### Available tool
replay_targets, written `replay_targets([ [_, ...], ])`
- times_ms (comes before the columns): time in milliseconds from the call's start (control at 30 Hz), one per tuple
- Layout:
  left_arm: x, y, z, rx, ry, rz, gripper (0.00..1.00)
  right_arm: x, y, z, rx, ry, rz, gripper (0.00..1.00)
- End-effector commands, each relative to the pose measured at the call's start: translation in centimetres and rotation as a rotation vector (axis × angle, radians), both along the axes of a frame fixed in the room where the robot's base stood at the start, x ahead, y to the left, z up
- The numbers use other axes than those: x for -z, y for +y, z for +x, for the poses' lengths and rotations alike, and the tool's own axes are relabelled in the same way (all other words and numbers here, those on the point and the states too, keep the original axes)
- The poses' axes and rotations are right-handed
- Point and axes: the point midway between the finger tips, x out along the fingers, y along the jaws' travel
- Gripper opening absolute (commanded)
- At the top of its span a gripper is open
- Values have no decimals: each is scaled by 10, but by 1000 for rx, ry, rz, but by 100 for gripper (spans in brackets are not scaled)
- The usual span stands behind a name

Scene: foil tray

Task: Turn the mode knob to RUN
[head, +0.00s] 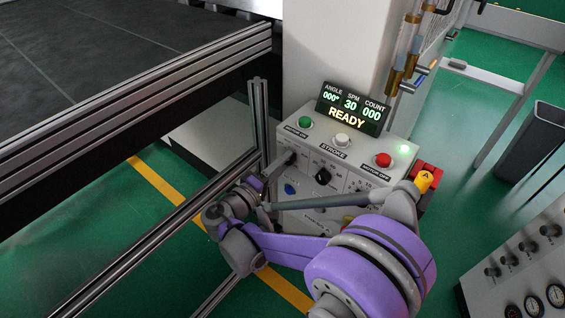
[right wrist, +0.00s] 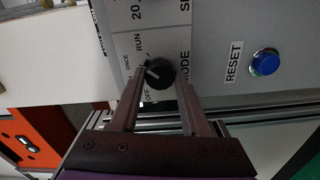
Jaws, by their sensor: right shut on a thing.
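The mode knob (right wrist: 159,73) is black and round with a white pointer line, on the panel of a grey control box (head: 345,152). In the right wrist view its pointer slants up-left, toward the ONCE mark; OFF is below that and RUN above. My right gripper (right wrist: 156,98) is shut on the knob, one finger on each side. My left gripper is not in view.
A blue RESET button (right wrist: 264,62) sits beside the mode knob. Another black knob (head: 323,176) is to its right in the head view. The display (head: 349,108) reads READY. Metal rails (head: 259,122) stand close at the left of the box.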

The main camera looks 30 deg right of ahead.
Motion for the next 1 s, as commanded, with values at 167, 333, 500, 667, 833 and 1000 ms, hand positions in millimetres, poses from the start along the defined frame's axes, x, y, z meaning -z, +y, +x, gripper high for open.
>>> replay_targets([
  [167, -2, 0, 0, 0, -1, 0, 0, 0, 0, 0, 0, -127, 54, 0],
  [333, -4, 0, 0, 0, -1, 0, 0, 0, 0, 0, 0, -221, 93, 0],
  [500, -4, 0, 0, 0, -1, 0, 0, 0, 0, 0, 0, -282, 118, 0],
  [667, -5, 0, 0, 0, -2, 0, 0, 0, 0, 0, 0, -314, 131, 0],
  [833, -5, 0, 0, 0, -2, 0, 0, 1, 0, 0, 0, -325, 136, 0],
  [1000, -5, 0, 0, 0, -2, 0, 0, 0, 0, 0, 0, -326, 136, 0],
])
